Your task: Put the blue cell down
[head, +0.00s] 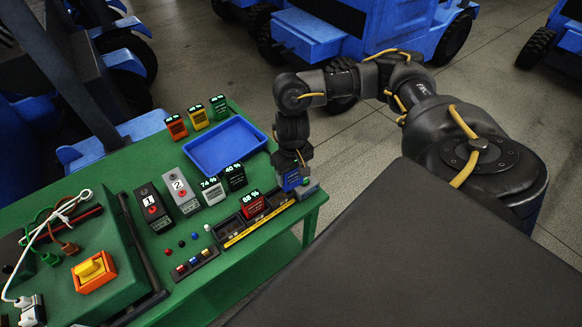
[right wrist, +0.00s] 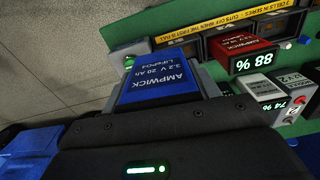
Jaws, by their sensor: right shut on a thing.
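The blue cell (head: 291,180) is held by my right gripper (head: 294,168) over the right end of the green table. In the right wrist view the blue cell (right wrist: 155,88) shows its label, "AMPWICK 3.2 V 20 Ah", between the jaws. A grey piece shows beside it at the table's edge. I cannot tell whether the cell touches anything below. The dark holder with a yellow strip (head: 240,238) lies just left of it. A red cell (head: 253,204) reading 88 % sits in this holder; an empty-looking slot is to its left. My left gripper is not in view.
A blue tray (head: 226,146) lies empty behind. A white cell (head: 212,190) and a black cell (head: 236,177) stand left of the gripper. The table's right edge is close.

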